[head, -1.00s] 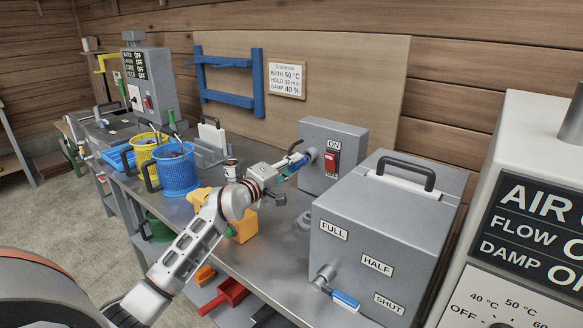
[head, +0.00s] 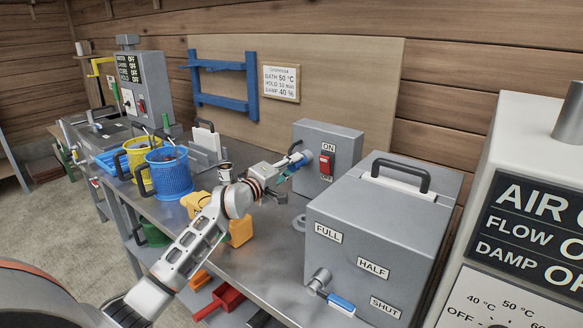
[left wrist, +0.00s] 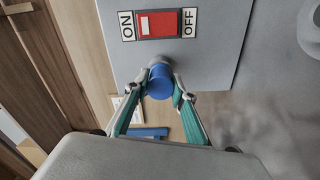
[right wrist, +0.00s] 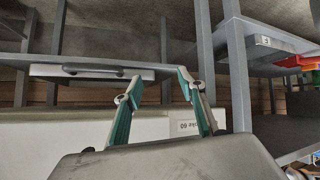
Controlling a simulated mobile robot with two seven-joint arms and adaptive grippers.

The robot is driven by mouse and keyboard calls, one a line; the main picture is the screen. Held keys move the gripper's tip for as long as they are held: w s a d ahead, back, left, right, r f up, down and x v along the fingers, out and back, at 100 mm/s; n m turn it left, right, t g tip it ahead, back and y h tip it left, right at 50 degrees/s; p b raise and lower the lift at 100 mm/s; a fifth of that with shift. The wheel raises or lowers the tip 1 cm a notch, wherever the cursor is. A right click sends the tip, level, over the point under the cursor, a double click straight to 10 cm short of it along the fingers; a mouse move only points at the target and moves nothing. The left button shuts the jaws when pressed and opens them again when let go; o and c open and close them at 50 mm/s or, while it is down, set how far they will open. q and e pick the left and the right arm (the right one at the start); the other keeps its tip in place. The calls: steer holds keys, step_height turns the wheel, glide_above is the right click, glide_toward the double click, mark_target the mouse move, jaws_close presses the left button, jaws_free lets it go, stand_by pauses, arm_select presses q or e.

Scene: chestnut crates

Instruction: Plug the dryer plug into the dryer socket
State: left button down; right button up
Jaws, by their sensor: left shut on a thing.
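The dryer plug is a blue cylinder (left wrist: 158,83), end on to the left wrist view and between the fingertips there. My left gripper (head: 292,169) is shut on it, in front of the grey switch box (head: 333,135). In the left wrist view the plug sits just below the red switch (left wrist: 158,24), against or very near the box face. A pale round fitting (head: 306,156) at that spot looks like the dryer socket, mostly hidden by plug and fingers. I cannot tell how deep the plug is. My right gripper (right wrist: 160,84) is open and empty.
A grey lidded box (head: 375,230) with a blue-handled lever stands on the bench to the right. Bare bench (head: 268,240) lies between.

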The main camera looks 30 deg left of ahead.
arm_select(q)
steer(key=c, duration=1.6)
jaws_free()
steer(key=shift+s, duration=0.3)
steer(key=s, duration=0.7)
steer(key=s+a, duration=0.1)
steer(key=s, duration=0.3)
steer(key=shift+s, duration=0.15)
